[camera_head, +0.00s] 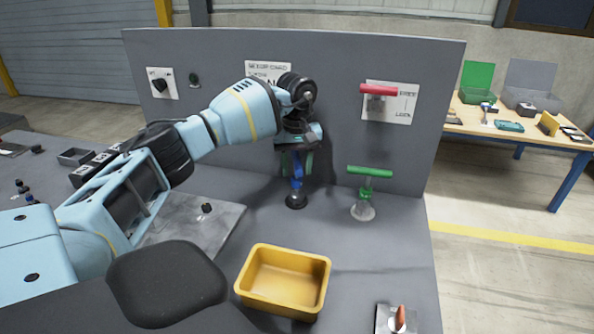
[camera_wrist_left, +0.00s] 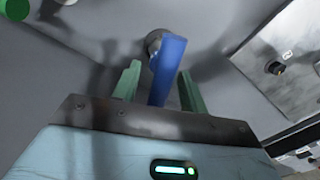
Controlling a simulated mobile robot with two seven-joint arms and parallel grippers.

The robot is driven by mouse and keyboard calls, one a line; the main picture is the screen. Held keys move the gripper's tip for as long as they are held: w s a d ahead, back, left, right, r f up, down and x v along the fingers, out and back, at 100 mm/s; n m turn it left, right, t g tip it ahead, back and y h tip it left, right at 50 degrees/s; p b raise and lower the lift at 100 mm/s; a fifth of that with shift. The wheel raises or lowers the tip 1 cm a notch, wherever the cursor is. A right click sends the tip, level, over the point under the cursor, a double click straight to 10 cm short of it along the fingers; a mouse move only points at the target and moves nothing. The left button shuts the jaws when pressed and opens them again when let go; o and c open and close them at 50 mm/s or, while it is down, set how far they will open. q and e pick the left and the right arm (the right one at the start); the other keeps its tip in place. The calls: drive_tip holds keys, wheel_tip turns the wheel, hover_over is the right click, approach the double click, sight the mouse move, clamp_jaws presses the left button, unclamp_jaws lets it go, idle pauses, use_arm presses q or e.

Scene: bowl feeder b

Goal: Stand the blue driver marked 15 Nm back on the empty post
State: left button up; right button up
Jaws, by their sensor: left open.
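The blue driver (camera_head: 297,183) stands roughly upright on the grey bench, its lower end at a dark round foot (camera_head: 296,202). My left gripper (camera_head: 297,166) is above it, pointing down, with its upper part hidden by the gripper. In the left wrist view the blue driver (camera_wrist_left: 168,65) lies between the two green fingers (camera_wrist_left: 158,76), with a gap on each side. The gripper is open. No 15 Nm mark is readable. A short dark post (camera_head: 207,208) with nothing on it stands on a metal plate (camera_head: 221,221); a dark post also shows in the wrist view (camera_wrist_left: 276,68). My right gripper is not in view.
A yellow bin (camera_head: 262,295) stands in front. A green-handled item (camera_head: 368,172) is right of the driver, and a red handle (camera_head: 378,90) is on the upright grey panel (camera_head: 230,60) behind. An orange-handled item (camera_head: 400,317) is at front right.

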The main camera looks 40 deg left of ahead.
use_arm(q)
wheel_tip(320, 180, up, 6)
drive_tip(key=shift+r, duration=0.1)
idle(0.6)
